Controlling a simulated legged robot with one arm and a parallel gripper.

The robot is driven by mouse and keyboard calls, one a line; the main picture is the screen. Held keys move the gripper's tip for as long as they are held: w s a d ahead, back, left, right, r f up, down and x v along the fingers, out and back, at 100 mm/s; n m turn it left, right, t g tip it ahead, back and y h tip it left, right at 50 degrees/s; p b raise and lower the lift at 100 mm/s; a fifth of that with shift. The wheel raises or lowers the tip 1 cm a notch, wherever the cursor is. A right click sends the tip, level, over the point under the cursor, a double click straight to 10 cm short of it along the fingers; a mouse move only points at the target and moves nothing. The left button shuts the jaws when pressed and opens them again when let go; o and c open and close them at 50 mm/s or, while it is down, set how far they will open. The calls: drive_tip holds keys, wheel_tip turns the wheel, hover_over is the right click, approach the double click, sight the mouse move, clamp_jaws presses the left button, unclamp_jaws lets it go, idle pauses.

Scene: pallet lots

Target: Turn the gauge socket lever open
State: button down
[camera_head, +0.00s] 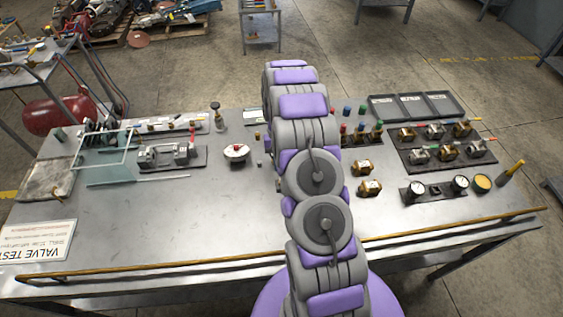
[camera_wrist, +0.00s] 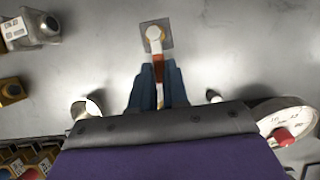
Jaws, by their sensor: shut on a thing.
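In the wrist view, a small square plate (camera_wrist: 166,31) carries a round white fitting (camera_wrist: 153,33) with a lever (camera_wrist: 158,70) in orange and white, which looks like the gauge socket lever. The lever runs from the fitting down between the two blue fingers of my gripper (camera_wrist: 158,76). The fingers are shut on it, one on each side. Their upper tips reach close to the plate. In the head view, my own arm hides the gripper, the lever and the plate, so I cannot tell the lever's angle there.
A white round device with a red knob (camera_head: 236,152) stands left of my arm; it also shows in the wrist view (camera_wrist: 280,118). Brass valves (camera_head: 369,187) and dial gauges (camera_head: 415,190) lie to the right. The bench front (camera_head: 180,225) is mostly clear behind a brown rail (camera_head: 440,229).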

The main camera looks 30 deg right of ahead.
drive_tip(key=shift+w, duration=0.2)
drive_tip(key=shift+r, duration=0.1)
drive_tip(key=c, duration=1.3)
unclamp_jaws()
drive_tip(key=shift+w, duration=0.1)
drive_tip(key=shift+c, duration=0.2)
drive_tip(key=shift+o, duration=1.1)
drive_tip(key=p+v, duration=0.1)
drive_tip(key=v, duration=1.6)
